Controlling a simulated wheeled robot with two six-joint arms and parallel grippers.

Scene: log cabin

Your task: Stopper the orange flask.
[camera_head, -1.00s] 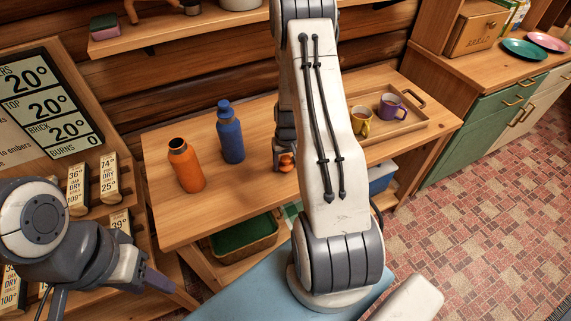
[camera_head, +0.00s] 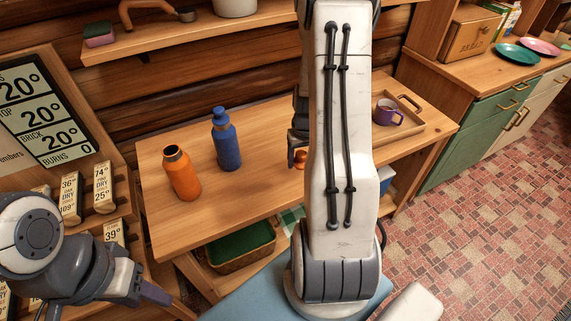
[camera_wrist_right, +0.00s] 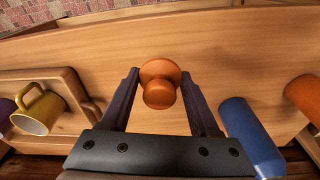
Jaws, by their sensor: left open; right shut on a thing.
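The orange flask (camera_head: 181,173) stands upright on the wooden table, its dark mouth open at the top. It shows partly at the right edge of the right wrist view (camera_wrist_right: 303,97). My right gripper (camera_head: 298,158) is to the right of both bottles, partly hidden by my own arm. In the right wrist view it (camera_wrist_right: 160,80) is shut on an orange stopper (camera_wrist_right: 160,92) with a round knob; how high it is above the table is unclear. My left gripper (camera_head: 160,296) is open and empty at lower left, apart from the flask.
A blue bottle (camera_head: 226,143) with its cap on stands right of the flask. A wooden tray (camera_head: 411,128) holds a purple mug (camera_head: 387,113) and a yellow mug (camera_wrist_right: 38,110). Bare table lies in front of the bottles. A basket (camera_head: 240,262) sits below.

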